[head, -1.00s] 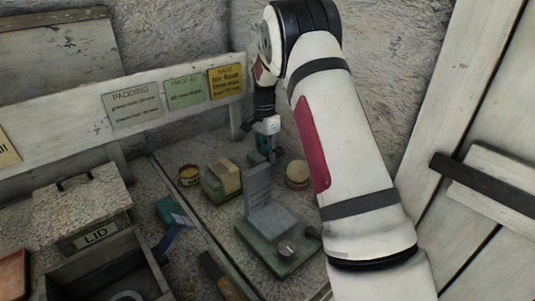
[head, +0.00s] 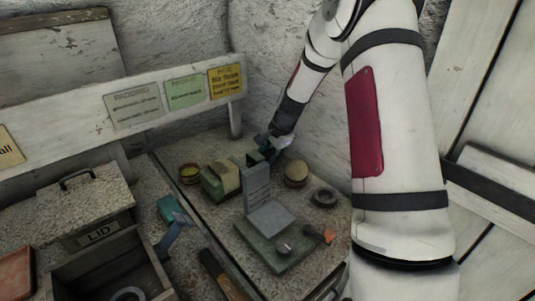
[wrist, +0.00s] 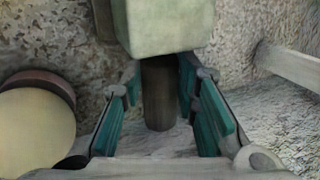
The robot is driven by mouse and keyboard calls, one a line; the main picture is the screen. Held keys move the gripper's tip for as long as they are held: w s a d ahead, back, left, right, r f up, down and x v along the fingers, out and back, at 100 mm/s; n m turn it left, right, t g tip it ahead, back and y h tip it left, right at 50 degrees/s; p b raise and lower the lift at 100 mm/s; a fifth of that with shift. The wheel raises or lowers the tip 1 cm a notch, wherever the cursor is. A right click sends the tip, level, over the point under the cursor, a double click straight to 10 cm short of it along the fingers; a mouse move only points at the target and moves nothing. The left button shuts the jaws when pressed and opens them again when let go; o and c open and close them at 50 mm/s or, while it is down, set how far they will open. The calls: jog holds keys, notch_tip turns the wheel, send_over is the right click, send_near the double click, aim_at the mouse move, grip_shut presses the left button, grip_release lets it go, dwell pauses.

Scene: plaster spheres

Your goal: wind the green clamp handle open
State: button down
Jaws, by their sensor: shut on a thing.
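My gripper (head: 270,146) reaches down behind the upright grey plate (head: 257,186) in the head view, its wrist tilted. In the wrist view, its two teal-padded fingers (wrist: 160,88) close on either side of a dark round peg. A pale green block (wrist: 163,25) sits at the peg's top end and covers part of the fingertips. The peg and block look like the green clamp handle (wrist: 158,100), with my gripper shut on the peg. In the head view the handle is mostly hidden by the gripper and plate.
A green base (head: 277,245) with a knob stands in front.

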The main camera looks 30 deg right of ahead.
jog(key=shift+s+t+b, duration=0.15)
jog(key=shift+t+b, duration=0.25)
jog(key=shift+t, duration=0.4)
jog(key=shift+f, duration=0.1)
jog(key=c, duration=1.2)
grip_release()
jog(key=v, duration=1.2)
jog(key=shift+d, duration=0.15)
